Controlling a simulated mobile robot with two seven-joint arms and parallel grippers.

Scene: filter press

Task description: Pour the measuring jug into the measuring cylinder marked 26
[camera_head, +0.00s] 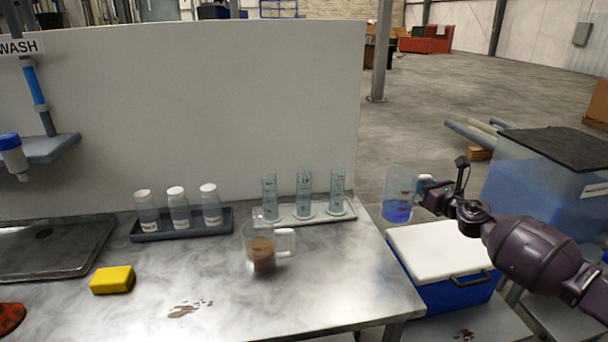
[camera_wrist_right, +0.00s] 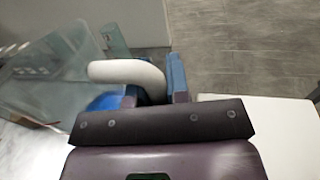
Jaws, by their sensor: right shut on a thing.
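A clear measuring jug (camera_head: 398,208) with blue liquid hangs in the air at the table's right end, above the cooler. My right gripper (camera_head: 424,186) is shut on its white handle, which also shows between the finger pads in the right wrist view (camera_wrist_right: 130,72). Three clear measuring cylinders (camera_head: 269,190) (camera_head: 303,190) (camera_head: 337,188) stand upright in a row on a pale tray (camera_head: 312,218), left of the held jug. Their markings are too small to read, so I cannot tell which is 26. My left gripper is out of view.
A second clear jug (camera_head: 260,254) with brown contents stands on the table before the cylinders. Three white-capped bottles (camera_head: 178,208) stand in a dark tray (camera_head: 190,233). A yellow sponge (camera_head: 112,280) lies front left. A blue cooler (camera_head: 445,292) with white lid stands below my right arm.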

